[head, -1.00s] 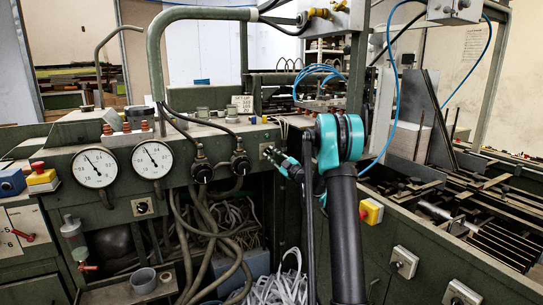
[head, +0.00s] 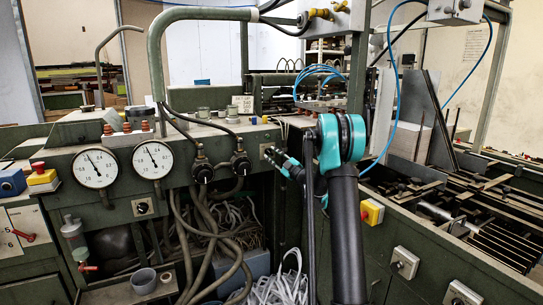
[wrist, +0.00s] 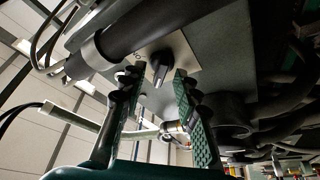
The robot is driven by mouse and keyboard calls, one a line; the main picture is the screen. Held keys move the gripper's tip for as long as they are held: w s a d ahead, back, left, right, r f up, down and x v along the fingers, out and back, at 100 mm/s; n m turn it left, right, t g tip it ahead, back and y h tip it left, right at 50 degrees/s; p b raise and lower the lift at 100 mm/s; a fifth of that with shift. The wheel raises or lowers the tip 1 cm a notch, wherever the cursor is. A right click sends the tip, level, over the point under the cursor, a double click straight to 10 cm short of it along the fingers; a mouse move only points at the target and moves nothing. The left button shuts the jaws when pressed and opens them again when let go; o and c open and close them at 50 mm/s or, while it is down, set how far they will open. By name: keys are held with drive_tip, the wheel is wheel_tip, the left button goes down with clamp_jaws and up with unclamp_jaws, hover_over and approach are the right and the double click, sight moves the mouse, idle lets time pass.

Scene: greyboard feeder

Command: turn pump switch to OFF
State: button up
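A black rotary switch knob (wrist: 160,66) sits on a light metal plate (wrist: 184,52) in the wrist view. Part of a marking that looks like an O shows at the plate's left. The knob's grip bar runs nearly up and down in that view. My gripper (wrist: 156,78) is open, with one ribbed finger on each side of the knob and gaps visible between. In the head view my gripper (head: 275,156) is at the green panel, right of the black hose fittings. It hides the knob there; only a bit of the plate (head: 265,149) shows.
Two round gauges (head: 94,167) and another small selector switch (head: 143,207) are on the panel to the left. Black hose fittings (head: 240,164) stick out just left of my gripper. A thick dark cylinder (wrist: 140,30) passes close by in the wrist view.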

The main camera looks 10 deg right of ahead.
drive_tip(key=v, duration=1.1)
drive_tip(key=shift+s, duration=0.1)
drive_tip(key=s+d+r+m+t+h, duration=0.3)
drive_tip(key=d+r+m+h, duration=0.25)
drive_tip(key=m+h, duration=0.35)
drive_tip(key=s+d+f+m+g+h, duration=0.2)
drive_tip(key=s+m+g+h, duration=0.1)
drive_tip(key=s+m+h, duration=0.3)
drive_tip(key=s+a+f+g+y, duration=0.1)
drive_tip(key=s+a+f+g, duration=0.2)
drive_tip(key=s+f, duration=0.4)
drive_tip(key=s+a+f+m+g+y, duration=0.1)
drive_tip(key=s+a+f+g, duration=0.3)
drive_tip(key=s, duration=1.4)
drive_tip(key=s+a+f+g+y, duration=0.1)
drive_tip(key=s+a+f+g, duration=0.2)
drive_tip(key=s+f+g, duration=0.3)
drive_tip(key=s+f, duration=0.5)
drive_tip(key=s, duration=0.1)
drive_tip(key=shift+s+a+f+m, duration=0.2)
drive_tip(key=shift+s+f+m, duration=0.1)
drive_tip(key=shift+s+f, duration=0.1)
